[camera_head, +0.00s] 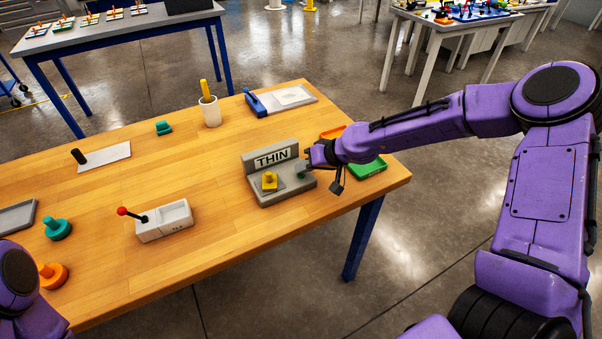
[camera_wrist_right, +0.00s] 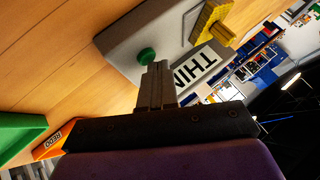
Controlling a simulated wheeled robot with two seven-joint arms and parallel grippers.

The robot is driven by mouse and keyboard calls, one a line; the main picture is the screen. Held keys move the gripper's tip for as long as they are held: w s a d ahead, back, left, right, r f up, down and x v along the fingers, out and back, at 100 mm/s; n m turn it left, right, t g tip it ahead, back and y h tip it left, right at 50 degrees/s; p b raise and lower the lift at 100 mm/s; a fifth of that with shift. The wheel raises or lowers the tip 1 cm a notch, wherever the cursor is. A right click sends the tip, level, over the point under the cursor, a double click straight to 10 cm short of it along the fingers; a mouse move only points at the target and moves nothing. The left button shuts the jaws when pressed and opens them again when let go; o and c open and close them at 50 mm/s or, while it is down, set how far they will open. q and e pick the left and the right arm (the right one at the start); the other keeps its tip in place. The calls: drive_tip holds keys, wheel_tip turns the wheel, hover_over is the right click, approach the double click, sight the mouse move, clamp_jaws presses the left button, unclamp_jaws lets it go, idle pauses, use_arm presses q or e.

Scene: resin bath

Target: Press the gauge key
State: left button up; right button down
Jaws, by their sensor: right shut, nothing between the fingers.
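The grey gauge (camera_head: 281,189) stands on the wooden table, and its upright panel reads THIN. A yellow knobbed piece (camera_head: 269,181) sits on its base. The round green key (camera_wrist_right: 147,55) is at the gauge's side; it also shows in the head view (camera_head: 301,175). My right gripper (camera_wrist_right: 157,66) is shut and empty, its fingertips right at the green key. I cannot tell whether they touch it or whether the key is down. The yellow piece also shows in the wrist view (camera_wrist_right: 212,22). My left gripper is out of view; only part of that arm shows at lower left.
A green tray (camera_head: 372,168) and an orange tray (camera_head: 331,133), marked REDO in the wrist view, lie beside my right forearm. A white box with a red-knobbed lever (camera_head: 166,222), a white cup (camera_head: 210,112) and teal and orange knobbed pieces stand elsewhere. The table's front middle is clear.

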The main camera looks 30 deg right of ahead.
sight(305, 177)
idle(0.4)
drive_tip(key=shift+r+p, duration=0.85)
wheel_tip(305, 177, up, 5)
drive_tip(key=p, duration=0.4)
drive_tip(key=shift+p, duration=0.3)
drive_tip(key=shift+d, duration=0.1)
